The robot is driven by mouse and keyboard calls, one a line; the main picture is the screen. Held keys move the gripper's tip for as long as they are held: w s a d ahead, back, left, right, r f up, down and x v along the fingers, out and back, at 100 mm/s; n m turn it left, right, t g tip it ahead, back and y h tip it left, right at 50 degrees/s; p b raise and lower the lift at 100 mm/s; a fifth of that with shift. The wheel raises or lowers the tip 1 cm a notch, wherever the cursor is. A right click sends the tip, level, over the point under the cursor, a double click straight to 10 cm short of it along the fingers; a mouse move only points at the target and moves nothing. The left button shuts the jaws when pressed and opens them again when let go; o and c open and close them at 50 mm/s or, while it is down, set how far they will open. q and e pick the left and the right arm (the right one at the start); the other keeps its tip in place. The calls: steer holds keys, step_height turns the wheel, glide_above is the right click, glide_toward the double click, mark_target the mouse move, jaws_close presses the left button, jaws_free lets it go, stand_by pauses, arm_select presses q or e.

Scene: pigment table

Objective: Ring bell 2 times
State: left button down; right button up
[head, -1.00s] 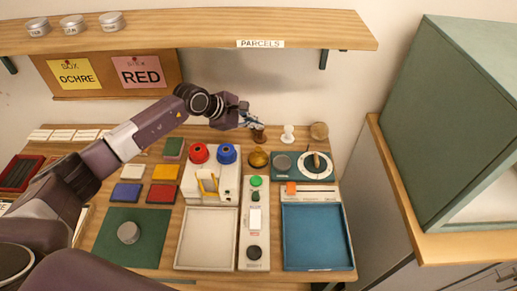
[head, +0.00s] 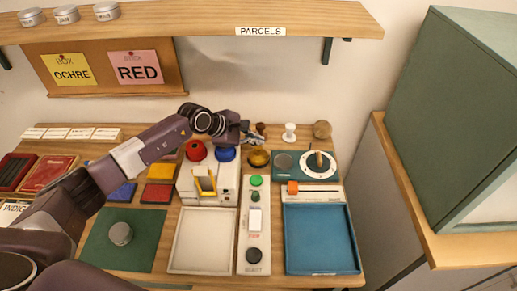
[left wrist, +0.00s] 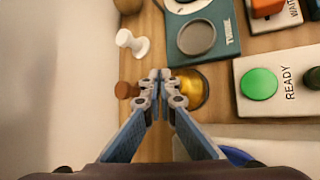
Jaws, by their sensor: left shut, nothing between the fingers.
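The bell is a brass-coloured dome (head: 259,158) on a dark base, standing on the table behind the narrow white panel. It also shows in the left wrist view (left wrist: 193,82), partly covered by my finger. My left gripper (head: 257,140) is shut and empty, with its tips just behind and above the bell. In the left wrist view its closed tips (left wrist: 160,76) lie over the bell's left edge; I cannot tell whether they touch it. My right gripper is not in view.
A white knob (head: 290,132) and a brown round knob (head: 322,129) stand at the back. A green dial unit (head: 305,166) is right of the bell. Red (head: 196,150) and blue (head: 225,153) round pieces stand left. The green button (head: 256,180) is in front.

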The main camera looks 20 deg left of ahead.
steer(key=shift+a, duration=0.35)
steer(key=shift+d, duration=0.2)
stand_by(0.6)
arm_select(q)
steer(key=shift+f+b, duration=0.45)
steer(key=shift+b, duration=0.15)
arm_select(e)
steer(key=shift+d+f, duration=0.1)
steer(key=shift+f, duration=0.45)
